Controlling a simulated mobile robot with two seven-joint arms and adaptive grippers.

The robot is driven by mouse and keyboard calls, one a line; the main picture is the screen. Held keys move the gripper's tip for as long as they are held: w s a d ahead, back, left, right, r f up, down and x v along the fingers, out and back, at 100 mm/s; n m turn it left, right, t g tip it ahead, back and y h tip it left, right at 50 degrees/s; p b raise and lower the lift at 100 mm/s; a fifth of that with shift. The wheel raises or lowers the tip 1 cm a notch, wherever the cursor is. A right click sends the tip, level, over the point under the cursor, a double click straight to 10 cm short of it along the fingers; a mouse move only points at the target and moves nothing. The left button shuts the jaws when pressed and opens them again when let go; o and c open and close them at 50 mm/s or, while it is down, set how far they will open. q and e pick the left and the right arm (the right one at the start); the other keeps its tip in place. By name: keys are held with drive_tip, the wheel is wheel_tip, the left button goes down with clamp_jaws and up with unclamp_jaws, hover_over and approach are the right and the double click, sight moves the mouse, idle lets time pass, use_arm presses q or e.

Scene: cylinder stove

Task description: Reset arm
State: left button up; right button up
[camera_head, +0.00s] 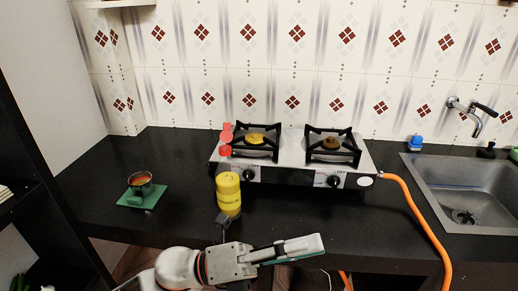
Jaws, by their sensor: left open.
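My left gripper (270,232) is at the bottom middle of the head view, at the counter's front edge. Its fingers are spread wide and hold nothing. A yellow cylinder (229,195) stands upright on the black counter (300,212), just behind the gripper's left finger; I cannot tell whether they touch. The two-burner stove (300,174) is behind and to the right of the cylinder. My right gripper is out of view.
A red object (226,139) is at the stove's left end. A small pot (141,180) sits on a green base (133,198) at left. An orange hose (420,215) runs from the stove over the front edge. A sink (465,190) is at right.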

use_arm(q)
drive_tip(key=w+a+f+n+t+y, duration=0.55)
drive_tip(key=a+f+n+t, duration=0.35)
drive_tip(key=n, duration=0.5)
drive_tip(key=w+a+f+n+t+y, duration=0.4)
drive_tip(key=a+f+n+t+y, duration=0.25)
drive_tip(key=f+n, duration=0.5)
drive_tip(key=s+a+f+n+g+y, duration=0.2)
drive_tip(key=s+a+f+n, duration=0.4)
drive_tip(key=f, duration=0.4)
drive_tip(key=s+a+f+n+g+y, duration=0.3)
drive_tip(key=s+a+f+n+y, duration=0.2)
drive_tip(key=f, duration=0.5)
drive_tip(key=s+a+n, duration=0.1)
drive_tip(key=s+a, duration=0.1)
drive_tip(key=s, duration=0.1)
drive_tip(key=shift+s, duration=0.25)
